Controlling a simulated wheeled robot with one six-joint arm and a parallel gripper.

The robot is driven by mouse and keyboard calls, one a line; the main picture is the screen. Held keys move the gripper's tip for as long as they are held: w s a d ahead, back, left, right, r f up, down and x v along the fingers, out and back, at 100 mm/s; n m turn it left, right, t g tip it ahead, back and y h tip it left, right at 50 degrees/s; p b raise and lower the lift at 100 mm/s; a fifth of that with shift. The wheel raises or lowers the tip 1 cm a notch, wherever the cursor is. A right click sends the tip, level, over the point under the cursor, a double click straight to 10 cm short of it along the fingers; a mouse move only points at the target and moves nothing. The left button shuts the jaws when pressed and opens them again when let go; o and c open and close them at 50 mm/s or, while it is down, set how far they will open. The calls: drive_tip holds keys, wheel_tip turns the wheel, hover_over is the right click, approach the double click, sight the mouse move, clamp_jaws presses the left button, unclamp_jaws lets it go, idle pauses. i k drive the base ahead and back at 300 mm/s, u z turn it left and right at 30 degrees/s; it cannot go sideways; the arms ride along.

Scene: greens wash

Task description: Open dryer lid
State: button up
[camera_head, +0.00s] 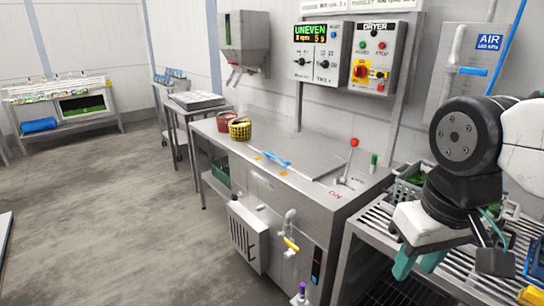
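The dryer (262,190) is a steel cabinet in the middle of the head view. Its flat top carries the lid (290,140), which looks shut; its exact outline is hard to tell. A blue handle (275,162) lies near the front edge of the top. My gripper (419,262) hangs at the right over the slatted rack, well apart from the handle. Its two teal fingers point down with a gap between them, and I see nothing held there.
A red-knobbed lever (348,165) stands on the right of the top. Red (224,121) and yellow (240,129) baskets stand at its left end. A green display above reads "UNEVEN". A grey crate (408,184) sits on the rack. The floor at left is clear.

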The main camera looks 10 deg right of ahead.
sight(311, 163)
drive_tip(key=u, duration=0.5)
drive_tip(key=i, duration=1.65)
drive_tip(key=z, duration=0.75)
